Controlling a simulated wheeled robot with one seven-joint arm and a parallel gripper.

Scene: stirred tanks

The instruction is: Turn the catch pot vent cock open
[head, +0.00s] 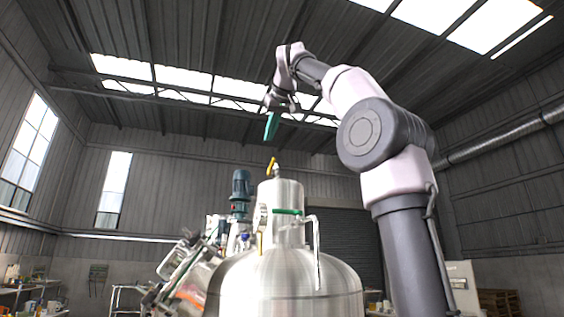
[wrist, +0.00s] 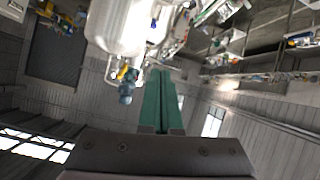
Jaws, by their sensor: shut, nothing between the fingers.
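A steel pot (head: 281,205) stands on top of a large rounded steel tank (head: 285,285); I take it as the catch pot. A small cock with a yellow handle (head: 271,165) sits on its top, the handle slanting upward; I take it as the vent cock. My gripper (head: 270,138) is above this handle, apart from it, with its green fingers pointing down. In the wrist view the green fingers (wrist: 160,74) lie shut together and hold nothing. A yellow piece (wrist: 131,74) shows left of the fingertips there; I cannot tell which cock it belongs to.
A blue-green motor (head: 240,190) stands at the left.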

